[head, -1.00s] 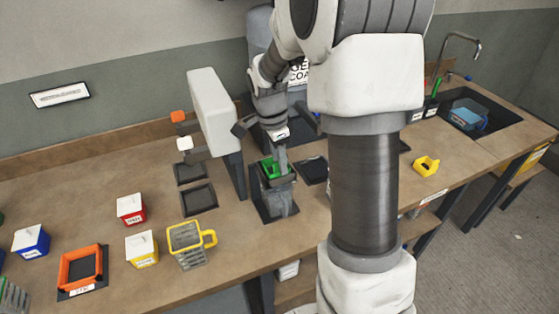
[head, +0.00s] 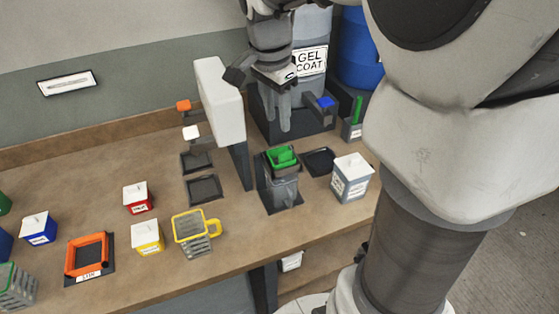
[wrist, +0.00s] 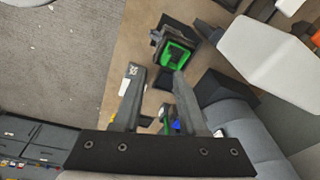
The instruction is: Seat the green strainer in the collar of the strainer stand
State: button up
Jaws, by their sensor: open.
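The green strainer (head: 282,157) sits in the top of the dark grey strainer stand (head: 283,188), inside its collar. Its green rim shows level or nearly so; whether it is fully down I cannot tell. In the wrist view the green strainer (wrist: 177,54) lies within the dark collar of the stand, beyond my fingertips. My gripper (head: 280,120) is open and empty, pointing down above the stand and apart from the strainer. Its two fingers also show in the wrist view (wrist: 158,75), with a gap between them.
A white dispenser body (head: 221,102) stands left of my gripper. The gel coat drum (head: 311,62) and its blue tap are behind. A white-lidded grey box (head: 351,177) stands right of the stand; a yellow-rimmed mug (head: 194,228) is at front left. The left bench has several lidded boxes.

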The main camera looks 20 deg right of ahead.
jog(key=s+a+n+t, duration=0.2)
jog(key=s+a+n, duration=0.1)
jog(key=s+n, duration=0.4)
jog(key=s+a+r+n+t+y, duration=0.1)
jog(key=s+a+n+t, duration=0.1)
jog(key=s+n, duration=0.5)
jog(key=shift+s+a, duration=0.4)
jog(key=shift+s, duration=0.9)
